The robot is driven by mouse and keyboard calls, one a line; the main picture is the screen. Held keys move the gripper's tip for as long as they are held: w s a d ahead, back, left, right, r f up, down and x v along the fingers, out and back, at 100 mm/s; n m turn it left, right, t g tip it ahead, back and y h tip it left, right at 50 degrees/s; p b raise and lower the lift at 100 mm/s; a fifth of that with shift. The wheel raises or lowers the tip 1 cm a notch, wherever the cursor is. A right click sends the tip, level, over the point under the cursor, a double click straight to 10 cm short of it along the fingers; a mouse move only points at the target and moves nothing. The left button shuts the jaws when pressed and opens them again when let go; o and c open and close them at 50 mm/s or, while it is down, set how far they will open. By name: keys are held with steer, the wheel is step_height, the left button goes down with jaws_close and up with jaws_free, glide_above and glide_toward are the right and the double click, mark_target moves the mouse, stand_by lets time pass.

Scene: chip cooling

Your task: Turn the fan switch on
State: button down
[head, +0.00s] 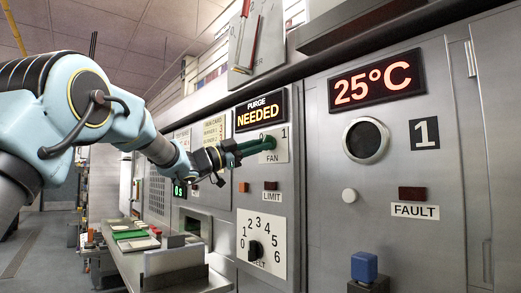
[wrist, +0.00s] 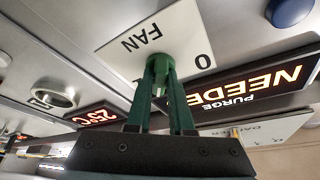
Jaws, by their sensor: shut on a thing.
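The fan switch (head: 269,142) is a green knob on a white plate (head: 281,154) marked FAN, with 0 and 1 on it. The plate sits on the grey panel just below the PURGE NEEDED display. My gripper (head: 257,146) reaches in from the left with its green fingers at the knob. In the wrist view, the fingers are shut on the round knob (wrist: 159,66), one on each side. There the plate (wrist: 135,42) looks upside down, with the 0 showing. The fingers partly hide the knob, and I cannot tell which mark it points to.
The PURGE NEEDED display (head: 261,109) is lit above the plate.

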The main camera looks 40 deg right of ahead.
steer(key=shift+m, duration=0.8)
steer(key=c, duration=0.8)
jaws_free()
steer(key=shift+g, duration=0.3)
steer(key=b+v, duration=0.2)
steer(key=v, duration=0.9)
steer(key=shift+r+b, duration=0.15)
steer(key=shift+b, duration=0.25)
